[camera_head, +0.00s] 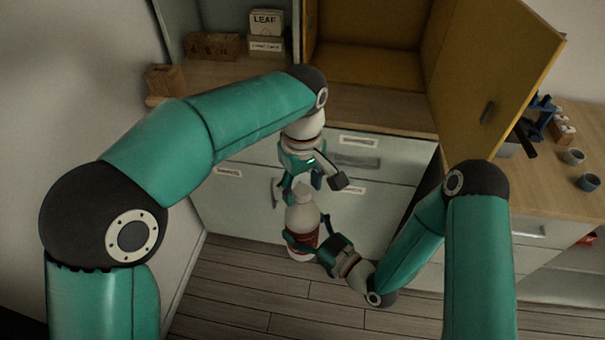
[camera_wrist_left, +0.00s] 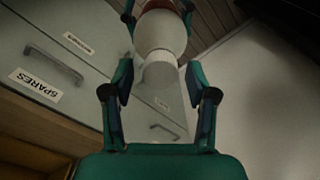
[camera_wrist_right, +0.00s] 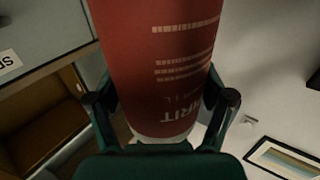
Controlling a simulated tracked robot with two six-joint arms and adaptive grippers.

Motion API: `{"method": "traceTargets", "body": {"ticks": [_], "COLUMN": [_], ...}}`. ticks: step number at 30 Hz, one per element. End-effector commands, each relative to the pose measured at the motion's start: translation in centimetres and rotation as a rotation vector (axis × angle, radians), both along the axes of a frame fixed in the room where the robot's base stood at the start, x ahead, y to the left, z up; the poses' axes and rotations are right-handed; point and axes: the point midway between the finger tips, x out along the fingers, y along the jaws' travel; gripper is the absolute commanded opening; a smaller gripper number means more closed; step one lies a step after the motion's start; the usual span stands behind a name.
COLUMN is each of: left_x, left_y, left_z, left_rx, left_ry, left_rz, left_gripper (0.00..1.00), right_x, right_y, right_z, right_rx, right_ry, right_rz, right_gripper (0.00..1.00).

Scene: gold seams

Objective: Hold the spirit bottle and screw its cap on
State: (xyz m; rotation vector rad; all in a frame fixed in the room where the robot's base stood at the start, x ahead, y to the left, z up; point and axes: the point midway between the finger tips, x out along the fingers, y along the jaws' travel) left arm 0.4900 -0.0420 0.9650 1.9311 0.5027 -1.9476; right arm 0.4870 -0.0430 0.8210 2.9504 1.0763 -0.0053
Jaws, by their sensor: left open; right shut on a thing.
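The spirit bottle (camera_head: 302,218), white with a red label, stands roughly upright in mid-air in front of the drawers. My right gripper (camera_head: 310,246) is shut around its body. In the right wrist view the red label (camera_wrist_right: 165,60) fills the space between the fingers. The white ridged cap (camera_wrist_left: 160,72) sits at the top of the bottle in the left wrist view; whether it is threaded tight cannot be told. My left gripper (camera_head: 302,184) is open just above the bottle top, its fingers on either side of the cap with gaps.
Behind are grey drawers (camera_head: 375,205) with labels and handles under a wooden counter (camera_head: 375,110). An open yellow cabinet door (camera_head: 495,75) hangs above my right arm.

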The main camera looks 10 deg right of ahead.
Motion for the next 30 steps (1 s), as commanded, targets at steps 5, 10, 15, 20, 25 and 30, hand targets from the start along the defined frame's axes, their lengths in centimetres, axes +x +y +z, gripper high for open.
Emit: {"method": "traceTargets", "body": {"ticks": [5, 10, 15, 20, 25, 30], "left_x": [0.03, 0.02, 0.02, 0.03, 0.03, 0.04], "left_y": [0.01, 0.01, 0.01, 0.01, 0.00, -0.01], "left_z": [-0.44, -0.42, -0.40, -0.39, -0.38, -0.39], "left_rx": [-0.001, 0.000, 0.000, 0.000, 0.000, -0.002], "left_ry": [0.000, -0.001, -0.001, -0.001, -0.001, -0.001], "left_rz": [0.001, 0.001, 0.000, 0.000, -0.007, -0.159], "left_gripper": [0.57, 0.57, 0.33, 0.06, 0.00, 0.00], "right_x": [0.04, 0.04, 0.04, 0.04, 0.03, 0.02], "right_y": [0.00, 0.00, 0.00, 0.00, 0.01, 0.03], "right_z": [0.19, 0.19, 0.19, 0.19, 0.19, 0.19], "right_rx": [0.002, 0.002, 0.002, 0.002, 0.002, 0.002], "right_ry": [-0.005, -0.005, -0.005, -0.005, -0.005, -0.005], "right_rz": [0.000, 0.000, 0.000, 0.000, 0.001, 0.001], "right_gripper": [0.00, 0.00, 0.00, 0.00, 0.00, 0.00]}}
